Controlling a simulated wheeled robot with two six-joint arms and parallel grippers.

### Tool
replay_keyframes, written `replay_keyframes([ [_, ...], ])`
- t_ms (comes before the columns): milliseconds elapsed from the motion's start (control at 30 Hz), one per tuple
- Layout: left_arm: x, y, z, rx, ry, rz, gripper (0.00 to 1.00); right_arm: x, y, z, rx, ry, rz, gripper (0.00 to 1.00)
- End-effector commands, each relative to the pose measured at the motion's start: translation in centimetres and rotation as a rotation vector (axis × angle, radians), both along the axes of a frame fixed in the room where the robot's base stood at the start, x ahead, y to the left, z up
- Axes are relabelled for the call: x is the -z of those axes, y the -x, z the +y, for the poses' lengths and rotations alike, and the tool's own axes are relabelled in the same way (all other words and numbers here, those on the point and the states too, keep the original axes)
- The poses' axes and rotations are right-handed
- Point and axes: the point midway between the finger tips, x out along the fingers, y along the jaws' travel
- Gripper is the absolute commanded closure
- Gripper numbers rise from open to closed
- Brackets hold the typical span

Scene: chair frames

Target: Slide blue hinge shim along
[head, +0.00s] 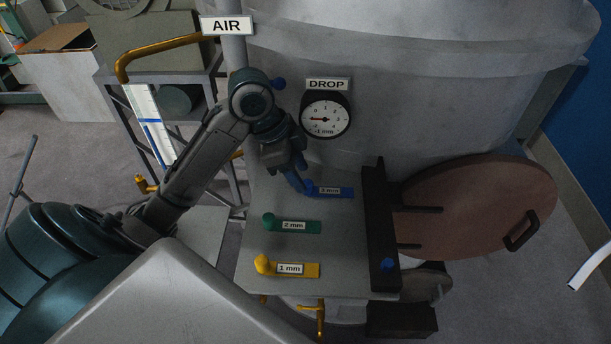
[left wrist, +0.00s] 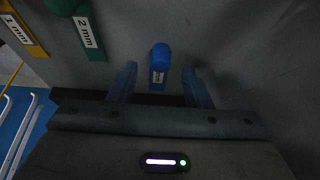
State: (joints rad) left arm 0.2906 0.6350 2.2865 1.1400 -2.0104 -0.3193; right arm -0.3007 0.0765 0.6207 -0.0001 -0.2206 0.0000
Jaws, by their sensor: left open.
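The blue hinge shim (head: 333,191), labelled 3 mm, lies on the grey shelf (head: 340,240) below the dial. My left gripper (head: 302,183) is at the shim's left, knobbed end in the head view. In the left wrist view the blue shim (left wrist: 159,66) lies between the two spread fingers of my left gripper (left wrist: 160,82), with a gap on each side. The gripper is open and holds nothing. A green 2 mm shim (head: 291,225) and a yellow 1 mm shim (head: 290,268) lie nearer on the same shelf. My right gripper is not in view.
A dark upright hinge bar (head: 378,225) edges the shelf on the right, with a round brown door (head: 480,210) beyond it. The DROP dial (head: 325,115) is on the grey tank behind. A brass pipe (head: 165,48) and a white gauge strip (head: 150,125) stand at left.

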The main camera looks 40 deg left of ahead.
Motion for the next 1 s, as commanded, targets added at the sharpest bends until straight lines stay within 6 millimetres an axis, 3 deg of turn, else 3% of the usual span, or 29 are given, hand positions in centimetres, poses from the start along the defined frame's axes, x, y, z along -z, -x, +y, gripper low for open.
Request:
replay_keyframes([
  [233, 2.6, -0.5, -1.0, -0.001, 0.002, 0.002, 0.56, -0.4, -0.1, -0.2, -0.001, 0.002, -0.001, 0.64],
  [600, 3.2, -0.7, -1.1, 0.0, -0.001, 0.0, 0.56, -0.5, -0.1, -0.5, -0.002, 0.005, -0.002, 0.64],
  [633, 3.1, -0.7, -1.1, 0.0, -0.001, 0.0, 0.58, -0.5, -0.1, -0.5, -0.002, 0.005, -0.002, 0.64],
  [833, 3.1, -0.7, -1.1, 0.0, -0.001, 0.0, 0.97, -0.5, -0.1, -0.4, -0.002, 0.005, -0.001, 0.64],
  [1000, 3.1, -0.7, -1.1, -0.001, -0.001, 0.0, 1.0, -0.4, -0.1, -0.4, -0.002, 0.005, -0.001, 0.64],
])
